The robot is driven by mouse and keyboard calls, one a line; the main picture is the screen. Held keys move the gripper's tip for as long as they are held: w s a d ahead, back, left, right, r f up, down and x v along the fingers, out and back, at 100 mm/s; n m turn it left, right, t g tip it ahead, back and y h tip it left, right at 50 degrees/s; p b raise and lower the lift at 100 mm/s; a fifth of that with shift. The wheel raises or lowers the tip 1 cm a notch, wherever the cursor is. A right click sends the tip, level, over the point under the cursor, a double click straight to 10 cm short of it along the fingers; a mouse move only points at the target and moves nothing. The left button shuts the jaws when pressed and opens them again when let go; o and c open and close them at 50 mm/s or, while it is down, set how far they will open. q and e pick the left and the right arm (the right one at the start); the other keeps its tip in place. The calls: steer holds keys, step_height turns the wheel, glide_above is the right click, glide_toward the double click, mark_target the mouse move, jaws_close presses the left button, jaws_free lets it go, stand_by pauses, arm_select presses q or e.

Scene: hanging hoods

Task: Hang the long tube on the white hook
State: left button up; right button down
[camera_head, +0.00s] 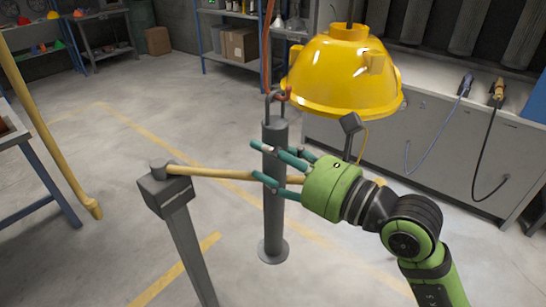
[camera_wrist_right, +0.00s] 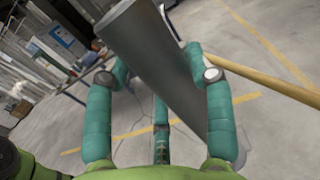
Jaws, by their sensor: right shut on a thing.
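A long dark grey tube (camera_head: 273,215) stands upright at the middle of the head view, with a metal loop on top and a round flange at its lower end. My right gripper (camera_head: 265,167) is shut on the tube, its green fingers around the upper part. In the right wrist view the tube (camera_wrist_right: 158,60) runs between the fingers. An orange-red cord with a red hook-like piece (camera_head: 287,94) hangs by the loop; I cannot tell whether they are linked. I cannot make out a white hook. My left gripper is out of view.
A yellow hood (camera_head: 345,75) hangs just right of the tube's top. A wooden bar (camera_head: 215,172) on a grey post (camera_head: 180,220) passes close to the gripper. A grey bench (camera_head: 440,140) with hoses stands at right. Open floor lies at left.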

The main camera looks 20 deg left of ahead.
mark_target(281, 148)
steer(key=shift+r, duration=0.25)
steer(key=shift+r+p, duration=1.15)
steer(key=shift+r, duration=0.1)
steer(key=shift+d+f, duration=0.1)
steer(key=shift+d, duration=0.05)
steer(key=shift+v, duration=1.65)
